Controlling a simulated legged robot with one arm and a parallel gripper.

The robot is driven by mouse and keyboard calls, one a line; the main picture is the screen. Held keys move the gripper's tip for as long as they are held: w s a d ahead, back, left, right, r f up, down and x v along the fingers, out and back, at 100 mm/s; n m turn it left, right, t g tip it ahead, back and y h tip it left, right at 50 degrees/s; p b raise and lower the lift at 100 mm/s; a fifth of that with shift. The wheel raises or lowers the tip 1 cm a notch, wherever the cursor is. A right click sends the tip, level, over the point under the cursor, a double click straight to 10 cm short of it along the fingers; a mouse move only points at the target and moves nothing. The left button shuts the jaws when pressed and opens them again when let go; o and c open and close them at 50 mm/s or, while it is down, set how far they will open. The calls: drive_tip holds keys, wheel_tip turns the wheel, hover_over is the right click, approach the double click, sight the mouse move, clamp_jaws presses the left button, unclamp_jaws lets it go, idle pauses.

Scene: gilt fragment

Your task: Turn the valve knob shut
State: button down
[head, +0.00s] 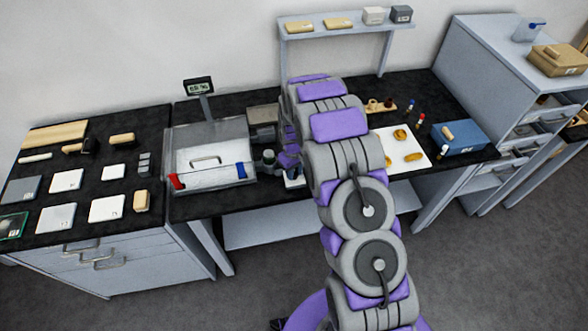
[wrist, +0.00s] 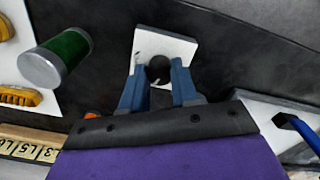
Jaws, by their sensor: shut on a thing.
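The valve knob (wrist: 158,70) is a small round black knob on a white square plate (wrist: 178,46) in the wrist view. The blue fingers of my gripper (wrist: 158,76) stand on either side of the knob and are closed on it. In the head view my gripper (head: 290,163) is low at the bench, right of the silver case. The white plate (head: 294,182) shows partly below it, and the knob is hidden there. I cannot tell how far the knob is turned.
A green cylinder with a grey end (wrist: 62,54) lies near the plate. The silver case (head: 205,165) with red and blue latches stands left of my gripper. A white board with yellow pieces (head: 405,160) and a blue box (head: 460,137) are to the right.

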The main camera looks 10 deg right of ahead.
drive_tip(key=shift+w+n, duration=0.1)
drive_tip(key=shift+n, duration=1.8)
drive_tip(key=c, duration=0.8)
unclamp_jaws()
drive_tip(key=shift+c, duration=0.2)
wheel_tip(320, 180, up, 17)
drive_tip(key=p, duration=0.1)
drive_tip(key=shift+r, duration=0.15)
drive_tip(key=shift+a, duration=0.1)
